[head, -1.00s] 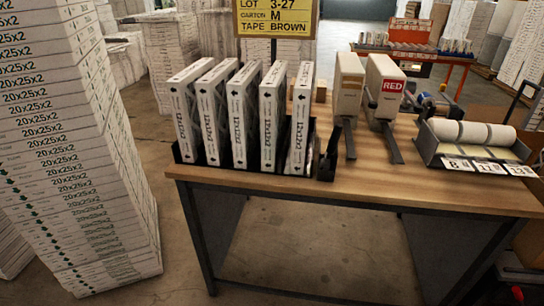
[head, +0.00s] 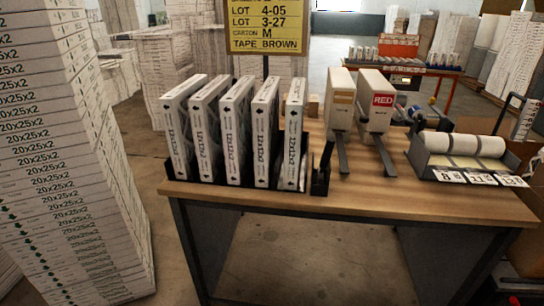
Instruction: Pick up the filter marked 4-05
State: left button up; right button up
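Several white boxed filters stand upright side by side in a black rack (head: 240,185) at the left end of the wooden table. From left to right they are the first (head: 178,140), second (head: 204,140), third (head: 233,140), fourth (head: 260,140) and the rightmost (head: 292,140). Their narrow faces read 12x12x2 with an arrow; I cannot read a 4-05 mark on any of them. A yellow sign (head: 268,24) above the rack reads LOT 4-05, LOT 3-27, CARTON M, TAPE BROWN. Neither gripper is in view.
The table (head: 360,195) also holds a beige dispenser (head: 341,100), a dispenser labelled RED (head: 375,105) and a tray of tape rolls (head: 465,155). A tall carton stack (head: 75,180) stands close at the left. The front right tabletop is clear.

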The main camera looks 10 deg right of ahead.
aim_at(236, 110)
jog(key=i+z, duration=0.35)
jog(key=i+j+z, duration=0.1)
jog(key=i+z, duration=0.25)
jog(key=i, duration=0.15)
